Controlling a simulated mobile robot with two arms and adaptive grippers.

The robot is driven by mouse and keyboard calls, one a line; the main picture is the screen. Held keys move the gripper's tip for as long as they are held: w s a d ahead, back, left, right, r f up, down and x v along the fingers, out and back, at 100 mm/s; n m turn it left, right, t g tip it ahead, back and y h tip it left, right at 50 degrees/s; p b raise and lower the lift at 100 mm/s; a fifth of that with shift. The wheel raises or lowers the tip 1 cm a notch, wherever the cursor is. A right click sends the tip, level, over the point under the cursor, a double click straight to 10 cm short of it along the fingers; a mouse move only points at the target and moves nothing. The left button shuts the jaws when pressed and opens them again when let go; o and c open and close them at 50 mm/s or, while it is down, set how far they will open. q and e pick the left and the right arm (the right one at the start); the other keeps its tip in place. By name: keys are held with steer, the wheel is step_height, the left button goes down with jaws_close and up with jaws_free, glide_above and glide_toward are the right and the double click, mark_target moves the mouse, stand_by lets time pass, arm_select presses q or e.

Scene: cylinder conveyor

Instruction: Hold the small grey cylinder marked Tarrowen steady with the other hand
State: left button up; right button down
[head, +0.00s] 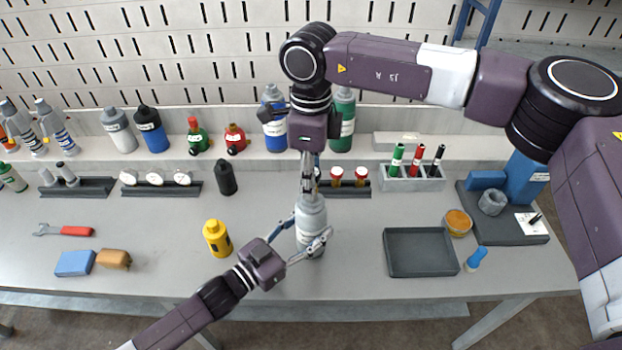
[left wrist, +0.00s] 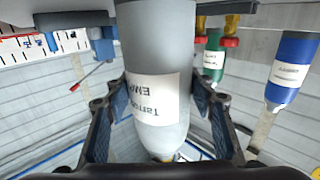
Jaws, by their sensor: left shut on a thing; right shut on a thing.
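The small grey cylinder (head: 311,218) stands upright on the bench near its front middle.
A yellow cylinder (head: 217,238) stands to the left and a black one (head: 226,178) behind it. An empty dark tray (head: 420,231) lies to the right. Bottles, including a blue one (head: 275,135), line the back ledge.

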steer(key=n, duration=0.4)
steer(key=shift+n, duration=1)
steer(key=shift+w, duration=0.1)
steer(key=shift+n, duration=0.8)
steer(key=n, duration=0.3)
steer(key=shift+n, duration=0.7)
steer(key=n, duration=0.2)
steer(key=shift+n, duration=0.4)
steer(key=n, duration=0.3)
